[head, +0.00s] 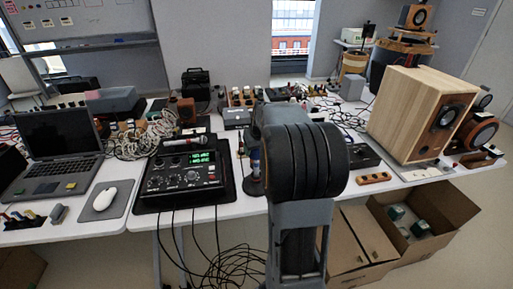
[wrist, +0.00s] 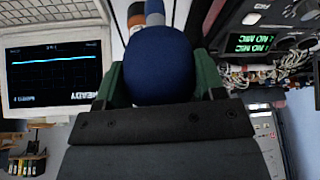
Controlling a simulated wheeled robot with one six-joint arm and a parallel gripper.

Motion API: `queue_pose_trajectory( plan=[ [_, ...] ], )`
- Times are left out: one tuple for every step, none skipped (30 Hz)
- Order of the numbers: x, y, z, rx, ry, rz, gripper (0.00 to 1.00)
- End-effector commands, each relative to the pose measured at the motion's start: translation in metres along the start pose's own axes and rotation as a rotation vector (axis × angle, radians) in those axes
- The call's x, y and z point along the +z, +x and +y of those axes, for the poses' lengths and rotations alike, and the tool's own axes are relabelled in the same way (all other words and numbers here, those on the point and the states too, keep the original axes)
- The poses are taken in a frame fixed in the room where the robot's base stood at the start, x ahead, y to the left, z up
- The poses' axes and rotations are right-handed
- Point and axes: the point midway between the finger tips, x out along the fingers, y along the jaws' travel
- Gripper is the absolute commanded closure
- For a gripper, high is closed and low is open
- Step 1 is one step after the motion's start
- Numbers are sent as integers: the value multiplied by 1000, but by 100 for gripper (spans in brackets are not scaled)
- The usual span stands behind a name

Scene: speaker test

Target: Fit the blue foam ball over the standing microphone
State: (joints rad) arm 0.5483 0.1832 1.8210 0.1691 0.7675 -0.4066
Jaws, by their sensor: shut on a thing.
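The blue foam ball (wrist: 163,65) fills the middle of the wrist view. My gripper (wrist: 162,84) is shut on it, with a green finger at each side. In the head view my own arm covers the gripper and the ball. A slim upright thing on a dark round base (head: 253,187) shows just left of my arm; it may be the standing microphone, but it is partly hidden and I cannot tell. In the wrist view the ball hides what lies behind it, so I cannot tell whether it touches the microphone.
A black mixer (head: 180,185) with a green display and a microphone (head: 187,141) lying on it stands left of my arm. A laptop (head: 58,150) and a mouse (head: 105,198) are further left. A wooden speaker (head: 415,110) stands right. Open cardboard boxes (head: 455,205) sit on the floor.

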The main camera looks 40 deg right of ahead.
Motion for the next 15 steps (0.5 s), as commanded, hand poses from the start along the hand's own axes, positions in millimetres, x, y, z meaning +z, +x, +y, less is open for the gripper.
queue_pose_trajectory(
  plan=[
    [0, 0, 0, 0, 0, 0, 59],
    [0, 0, 0, 0, 0, 0, 36],
    [0, 0, 0, 0, 0, 0, 32],
    [0, 0, 0, 0, 0, 0, 29],
    [0, 0, 0, 0, 0, 0, 26],
    [0, 0, 0, 0, 0, 0, 23],
    [0, 0, 0, 0, 0, 0, 20],
    [0, 0, 0, 0, 0, 0, 17],
    [0, 0, 0, 0, 0, 0, 13],
    [0, 0, 0, 0, 0, 0, 10],
    [0, 0, 0, 0, 0, 0, 7],
    [0, 0, 0, 0, 0, 0, 7],
    [0, 0, 0, 0, 0, 0, 7],
    [0, 0, 0, 0, 0, 0, 7],
    [0, 0, 0, 0, 0, 0, 7]
  ],
)
